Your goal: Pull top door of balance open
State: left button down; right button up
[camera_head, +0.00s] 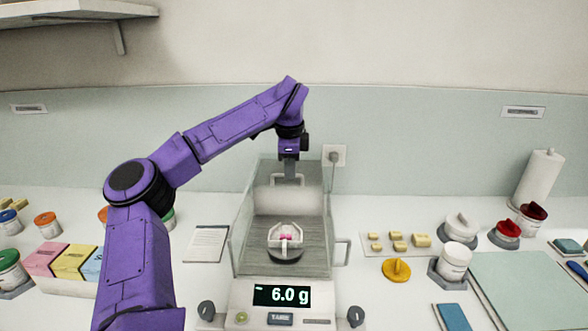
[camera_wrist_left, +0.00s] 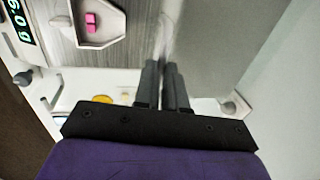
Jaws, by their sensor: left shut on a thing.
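The balance (camera_head: 240,290) stands in the middle of the counter, its display (camera_head: 281,296) reading 6.0 g. A white weighing boat (camera_head: 273,240) with pink pieces (camera_head: 286,237) sits on its pan; both also show in the left wrist view. A pale, partly see-through panel, seemingly the top door (camera_head: 284,199), lies across the rear part of the balance top. My left gripper (camera_head: 290,179) points down at the balance's back end. Its fingers (camera_wrist_left: 165,66) are close together on what looks like the door's handle, mostly hidden between them. My right gripper is out of view.
Side handles (camera_head: 345,252) stick out from the balance. A notepad (camera_head: 206,243) lies to its left. Yellow blocks (camera_head: 397,240), a yellow knobbed piece (camera_head: 396,269) and a white jar (camera_head: 455,261) stand to the right.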

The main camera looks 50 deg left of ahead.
pick_arm(q)
jog(key=c, duration=1.2)
grip_release()
notch_tip(320, 180, up, 10)
jog(key=s+d+b, duration=0.1)
jog(key=shift+s+d+r, duration=0.2)
jog(key=shift+d, duration=0.05)
